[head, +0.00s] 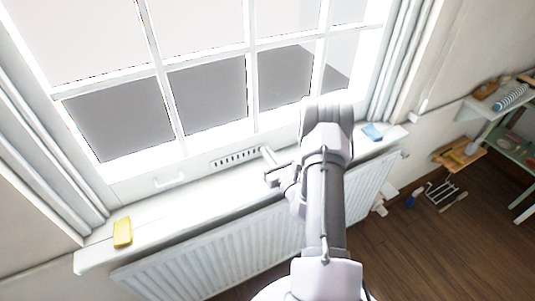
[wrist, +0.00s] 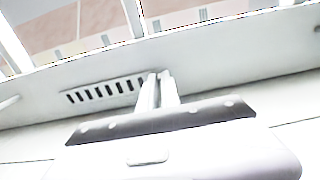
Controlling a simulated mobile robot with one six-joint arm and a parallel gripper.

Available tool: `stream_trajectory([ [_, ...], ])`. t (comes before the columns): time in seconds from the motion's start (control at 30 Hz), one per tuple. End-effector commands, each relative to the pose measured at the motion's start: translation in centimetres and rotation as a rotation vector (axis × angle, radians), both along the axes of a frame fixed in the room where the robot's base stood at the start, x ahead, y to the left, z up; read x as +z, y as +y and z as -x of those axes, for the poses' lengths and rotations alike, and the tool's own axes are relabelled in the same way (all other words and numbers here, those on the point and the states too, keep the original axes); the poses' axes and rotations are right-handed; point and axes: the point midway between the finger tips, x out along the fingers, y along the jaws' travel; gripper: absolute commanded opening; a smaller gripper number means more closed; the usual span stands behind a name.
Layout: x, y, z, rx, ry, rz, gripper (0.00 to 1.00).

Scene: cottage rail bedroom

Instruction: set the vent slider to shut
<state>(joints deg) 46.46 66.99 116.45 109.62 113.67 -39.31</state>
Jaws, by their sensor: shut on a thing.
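The vent (head: 235,158) is a white strip with a row of dark slots on the lower window rail. It also shows in the wrist view (wrist: 105,90), left of my fingers, with its slots showing dark. My gripper (head: 265,152) reaches to the right end of the slots. In the wrist view my gripper's two pale fingers (wrist: 159,76) are close together at that end, shut on the vent slider's small tab. The tab itself is hidden between the fingertips, and my fingers cover part of the vent's right end.
A white sill (head: 185,205) runs below the window, above a ribbed radiator (head: 215,260). A yellow block (head: 122,232) lies at the sill's left and a blue item (head: 373,132) at its right. A white window handle (head: 170,181) is left of the vent.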

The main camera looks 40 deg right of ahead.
Motion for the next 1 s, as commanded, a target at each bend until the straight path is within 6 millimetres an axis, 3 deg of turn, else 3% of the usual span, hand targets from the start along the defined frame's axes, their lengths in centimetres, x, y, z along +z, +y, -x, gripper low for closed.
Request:
stream_trajectory([
  [0.23, -0.1, 2.8, -0.7, 0.004, 0.002, 0.0, 0.0],
  [0.47, -0.1, 3.0, -0.7, 0.004, 0.002, 0.0, 0.0],
  [0.5, -0.1, 3.0, -0.7, 0.005, 0.003, -0.001, 0.11],
  [0.6, -0.1, 2.9, -0.7, 0.004, 0.002, 0.0, 0.29],
  [1.0, 0.0, 2.6, -0.6, 0.004, 0.001, 0.0, 0.29],
])
